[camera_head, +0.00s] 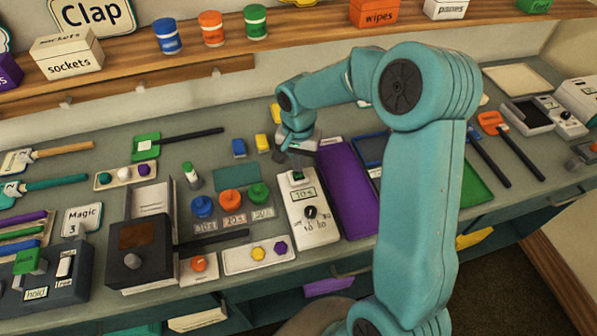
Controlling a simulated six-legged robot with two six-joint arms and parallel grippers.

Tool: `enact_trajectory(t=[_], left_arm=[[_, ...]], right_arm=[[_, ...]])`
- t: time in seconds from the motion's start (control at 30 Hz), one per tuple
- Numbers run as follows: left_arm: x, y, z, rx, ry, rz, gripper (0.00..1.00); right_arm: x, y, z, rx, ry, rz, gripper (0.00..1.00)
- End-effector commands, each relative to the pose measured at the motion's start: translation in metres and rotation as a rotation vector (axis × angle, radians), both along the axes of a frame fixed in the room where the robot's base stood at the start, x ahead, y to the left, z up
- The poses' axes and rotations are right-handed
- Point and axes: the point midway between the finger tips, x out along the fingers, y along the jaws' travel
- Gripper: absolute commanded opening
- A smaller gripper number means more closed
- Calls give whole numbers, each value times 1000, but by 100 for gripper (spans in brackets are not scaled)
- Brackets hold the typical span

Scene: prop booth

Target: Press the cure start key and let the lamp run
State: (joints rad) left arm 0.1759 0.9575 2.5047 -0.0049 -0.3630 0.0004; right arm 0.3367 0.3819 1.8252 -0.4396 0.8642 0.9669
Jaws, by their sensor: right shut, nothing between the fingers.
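A white control box (318,232) stands on the bench at the middle. It has a small green key (298,177) at its top end, a small display (304,194) below that, and a black dial (310,212). My left gripper is out of view.
A purple panel (347,190) lies just right of the white box. A dark bar (214,239) lies near the front. My right arm hides part of the bench's right side.

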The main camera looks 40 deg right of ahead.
Motion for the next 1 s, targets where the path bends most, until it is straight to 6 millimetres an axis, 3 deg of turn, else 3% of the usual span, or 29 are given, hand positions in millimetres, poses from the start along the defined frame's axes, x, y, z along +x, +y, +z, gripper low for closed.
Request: enact_trajectory(t=[1.0], left_arm=[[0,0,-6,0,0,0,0]], right_arm=[[0,0,-6,0,0,0,0]])
